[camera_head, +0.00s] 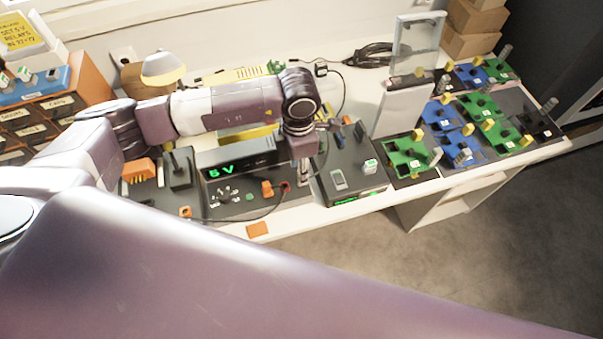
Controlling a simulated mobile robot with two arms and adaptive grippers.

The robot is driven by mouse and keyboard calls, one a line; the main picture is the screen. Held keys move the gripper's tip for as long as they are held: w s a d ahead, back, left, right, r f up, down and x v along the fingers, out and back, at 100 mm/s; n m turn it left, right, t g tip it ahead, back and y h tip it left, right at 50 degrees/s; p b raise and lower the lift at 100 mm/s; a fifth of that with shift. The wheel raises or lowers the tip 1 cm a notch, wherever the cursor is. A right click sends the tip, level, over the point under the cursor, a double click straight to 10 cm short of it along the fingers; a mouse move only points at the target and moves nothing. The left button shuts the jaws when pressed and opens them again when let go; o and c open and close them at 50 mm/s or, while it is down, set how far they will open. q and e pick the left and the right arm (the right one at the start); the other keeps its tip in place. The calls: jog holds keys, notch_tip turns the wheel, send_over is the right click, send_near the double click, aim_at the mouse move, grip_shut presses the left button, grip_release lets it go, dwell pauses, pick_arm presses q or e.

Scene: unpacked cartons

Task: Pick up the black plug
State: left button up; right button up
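My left arm reaches in from the left and bends down over the table. Its gripper (303,178) points down at the right end of the power supply panel, close to a red socket (286,187). The fingers are small and seen edge-on, so I cannot tell whether they are open or hold anything. A black plug-like block (180,170) stands upright on the dark panel at the left. Another small black connector (320,69) with a cable lies at the back of the table. I cannot tell for sure which is the black plug. My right gripper is not in view.
The black power supply (240,158) shows a green "5 V". A black box (352,178) stands right of the gripper. Green and blue relay fixtures (442,118) fill the right side. A grey stand (403,105) and coiled cable (374,54) are behind. My large arm link covers the foreground.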

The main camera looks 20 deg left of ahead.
pick_arm(q)
jog(key=shift+w+d+f+p, duration=0.1)
jog(key=shift+w+f+p, duration=0.05)
jog(key=shift+f+p, duration=0.3)
jog(key=shift+w+d+f+p, duration=0.1)
jog(key=shift+f+p, duration=0.15)
jog(key=shift+f, duration=0.3)
jog(key=shift+w+f, duration=0.15)
jog(key=shift+f, duration=0.6)
jog(key=shift+f+p, duration=0.3)
jog(key=shift+f, duration=0.5)
jog(key=c, duration=0.5)
grip_shut()
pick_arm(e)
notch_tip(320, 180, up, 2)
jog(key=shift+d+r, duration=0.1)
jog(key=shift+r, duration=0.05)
